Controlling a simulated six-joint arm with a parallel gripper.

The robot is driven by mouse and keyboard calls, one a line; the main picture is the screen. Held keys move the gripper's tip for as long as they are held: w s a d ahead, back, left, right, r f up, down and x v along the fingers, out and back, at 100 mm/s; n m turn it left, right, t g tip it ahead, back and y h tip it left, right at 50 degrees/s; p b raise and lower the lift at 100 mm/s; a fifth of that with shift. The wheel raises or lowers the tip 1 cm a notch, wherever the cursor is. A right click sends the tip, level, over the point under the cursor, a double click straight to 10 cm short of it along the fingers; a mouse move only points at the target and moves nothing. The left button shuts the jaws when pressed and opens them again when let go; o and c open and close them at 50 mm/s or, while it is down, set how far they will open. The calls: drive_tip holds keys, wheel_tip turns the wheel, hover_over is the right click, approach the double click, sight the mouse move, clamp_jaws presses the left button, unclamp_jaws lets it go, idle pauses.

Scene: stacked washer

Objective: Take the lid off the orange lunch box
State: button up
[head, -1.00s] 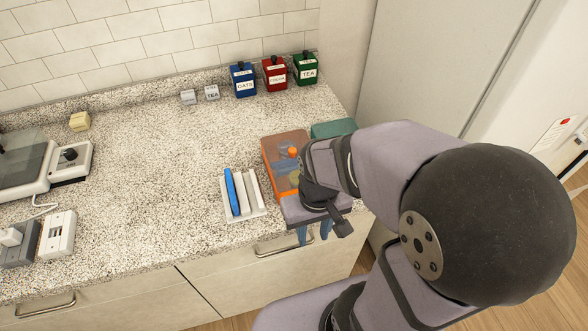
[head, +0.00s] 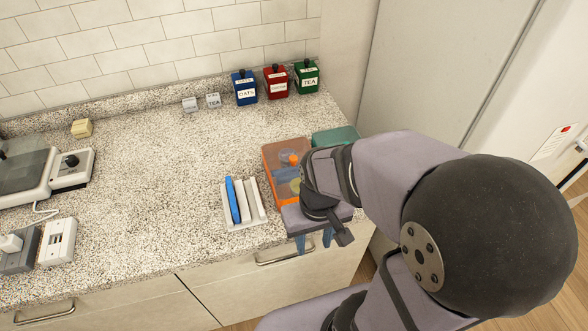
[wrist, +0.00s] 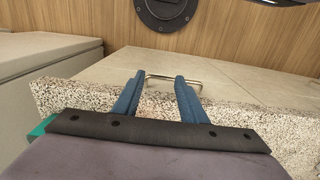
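The orange lunch box (head: 272,163) lies near the counter's front edge in the head view. Its surface looks see-through orange, with an orange knob-like spot and bluish and yellowish shapes showing. I cannot clearly tell lid from body. My gripper (head: 314,240) is over the box's near end and hides part of it. Its two blue fingers point down past the counter edge. In the wrist view, my gripper (wrist: 155,98) has its fingers apart with nothing between them, and the orange box does not show there.
A teal box (head: 335,134) stands behind my wrist. A white rack (head: 241,221) with a blue slab (head: 232,199) is just left of the lunch box. Blue, red and green canisters (head: 307,77) line the wall. A drawer handle (head: 278,259) sits below the counter edge.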

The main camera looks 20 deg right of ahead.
wheel_tip(320, 180, up, 3)
drive_tip(key=p, duration=0.3)
drive_tip(key=t+p, duration=0.3)
drive_tip(key=t, duration=0.2)
approach(293, 157)
drive_tip(key=shift+g, duration=0.3)
drive_tip(key=shift+p+x, duration=1.25)
drive_tip(key=shift+x, duration=2.8)
drive_tip(key=shift+w+r, duration=0.1)
drive_tip(key=shift+c, duration=0.3)
clamp_jaws()
